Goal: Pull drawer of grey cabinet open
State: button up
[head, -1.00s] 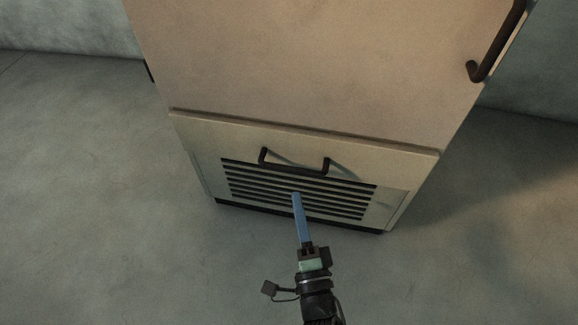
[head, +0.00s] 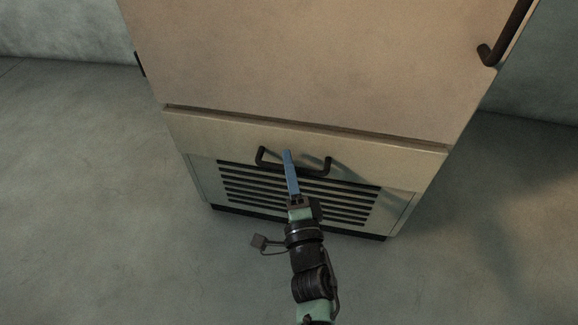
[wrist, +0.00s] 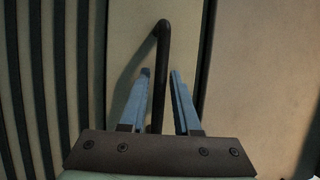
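The cabinet (head: 300,70) looks beige-tan in this light. A dark bar handle (head: 324,168) is on the drawer front; in the wrist view the handle (wrist: 163,45) runs between the two blue fingers. My gripper (head: 287,154) reaches up over the handle's middle in the head view, hiding part of it. In the wrist view my gripper (wrist: 160,73) is open, with one finger on each side of the bar. I cannot tell whether either finger touches it.
The upper door has its own dark handle (head: 503,40) at the top right. Bare concrete floor (head: 90,190) lies free left, right and in front of the cabinet. A wall (head: 60,28) stands behind.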

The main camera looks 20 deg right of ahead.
grip_shut()
dwell(1.1)
